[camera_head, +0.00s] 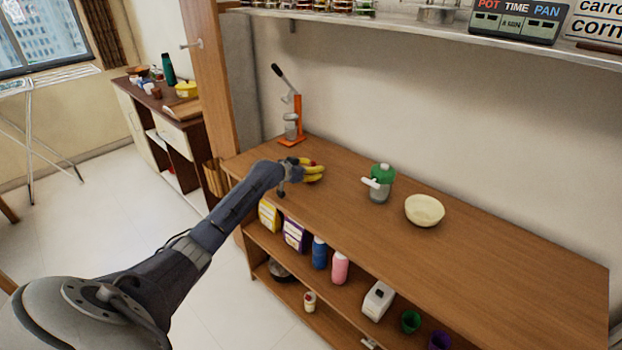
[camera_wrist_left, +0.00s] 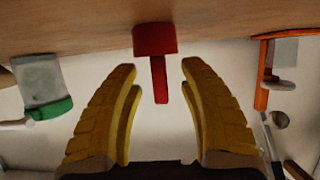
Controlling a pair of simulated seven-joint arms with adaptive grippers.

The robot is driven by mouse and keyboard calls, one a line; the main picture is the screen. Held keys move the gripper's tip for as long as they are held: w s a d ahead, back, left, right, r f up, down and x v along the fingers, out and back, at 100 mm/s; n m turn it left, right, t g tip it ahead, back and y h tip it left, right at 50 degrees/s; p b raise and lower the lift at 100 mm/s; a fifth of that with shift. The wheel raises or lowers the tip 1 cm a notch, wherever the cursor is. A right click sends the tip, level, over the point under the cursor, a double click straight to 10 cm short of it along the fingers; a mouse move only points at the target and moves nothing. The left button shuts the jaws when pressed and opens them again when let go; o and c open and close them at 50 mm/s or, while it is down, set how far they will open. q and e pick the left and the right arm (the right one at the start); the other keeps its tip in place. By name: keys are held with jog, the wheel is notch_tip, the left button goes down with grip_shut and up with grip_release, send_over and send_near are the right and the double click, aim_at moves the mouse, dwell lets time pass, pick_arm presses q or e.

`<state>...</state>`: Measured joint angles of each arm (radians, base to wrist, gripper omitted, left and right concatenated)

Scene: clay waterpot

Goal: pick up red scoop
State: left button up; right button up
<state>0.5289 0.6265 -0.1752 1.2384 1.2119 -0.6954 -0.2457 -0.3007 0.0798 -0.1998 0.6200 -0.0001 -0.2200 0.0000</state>
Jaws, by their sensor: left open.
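The red scoop (camera_wrist_left: 155,40) is at the top middle of the left wrist view, its wide part against the brown counter and its narrow handle pointing down the picture. In the head view only a small red bit of it (camera_head: 313,163) shows by my fingers. My left gripper (camera_wrist_left: 158,67) has two yellow fingers spread wide, one on each side of the handle in the picture, with gaps on both sides. I cannot tell how far the handle reaches in between them. In the head view my left gripper (camera_head: 322,174) is low over the counter. My right gripper is not in view.
The wooden counter (camera_head: 470,262) also holds an orange press (camera_head: 298,118), a green-topped jar (camera_head: 381,182) and a cream bowl (camera_head: 424,210). Bottles and boxes stand on the shelf below. The counter's right part is clear. A wall shelf (camera_head: 420,20) runs above.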

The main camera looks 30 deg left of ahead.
pick_arm(q)
jog(key=shift+w+f, duration=0.15)
jog(key=shift+w, duration=0.15)
grip_shut()
dwell(0.3)
